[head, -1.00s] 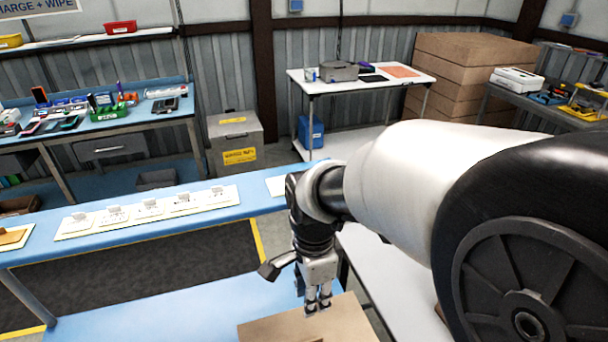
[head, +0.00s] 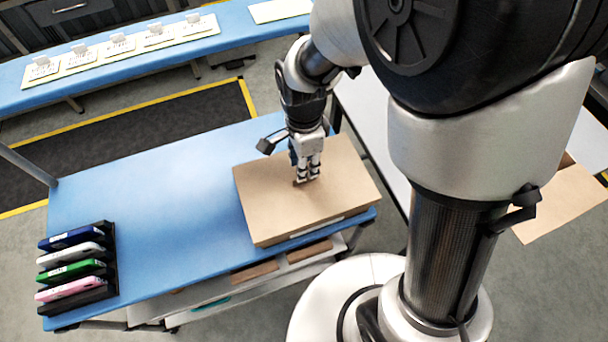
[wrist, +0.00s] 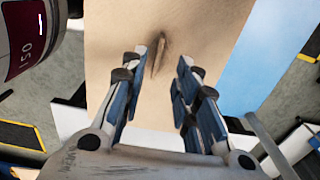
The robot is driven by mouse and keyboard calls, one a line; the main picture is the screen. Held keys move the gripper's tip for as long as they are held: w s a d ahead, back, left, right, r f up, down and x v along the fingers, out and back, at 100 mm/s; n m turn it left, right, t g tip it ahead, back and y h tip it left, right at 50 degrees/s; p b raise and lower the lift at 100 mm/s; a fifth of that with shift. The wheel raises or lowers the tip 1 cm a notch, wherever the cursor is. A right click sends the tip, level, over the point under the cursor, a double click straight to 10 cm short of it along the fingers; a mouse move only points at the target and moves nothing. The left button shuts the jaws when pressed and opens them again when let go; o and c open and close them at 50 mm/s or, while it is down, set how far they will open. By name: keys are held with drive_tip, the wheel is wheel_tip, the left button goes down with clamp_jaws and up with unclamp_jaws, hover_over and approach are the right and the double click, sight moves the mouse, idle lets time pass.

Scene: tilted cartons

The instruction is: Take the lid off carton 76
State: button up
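A brown cardboard carton (head: 262,205) lies on the blue bench top, its lid in place. No number can be read on it, so I cannot confirm that it is carton 76. Its lid also fills the middle of the wrist view (wrist: 112,45), with a dark slit-like mark or raised tab (wrist: 160,54) in it. My gripper (head: 309,178) points down at the top of the lid. In the wrist view its two fingers (wrist: 168,65) are apart, the left tip beside the mark. Nothing shows held; contact with the lid cannot be told.
A black rack of coloured devices (head: 78,270) stands at the bench's left end. The blue bench top (head: 160,200) between rack and carton is clear. A white table (head: 365,115) and another open carton (head: 562,205) are to the right. A long blue counter (head: 235,30) runs behind.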

sight(304, 183)
wheel_tip(304, 183, down, 4)
drive_tip(key=shift+s+f+b, duration=0.15)
drive_tip(key=shift+b, duration=0.7)
clamp_jaws()
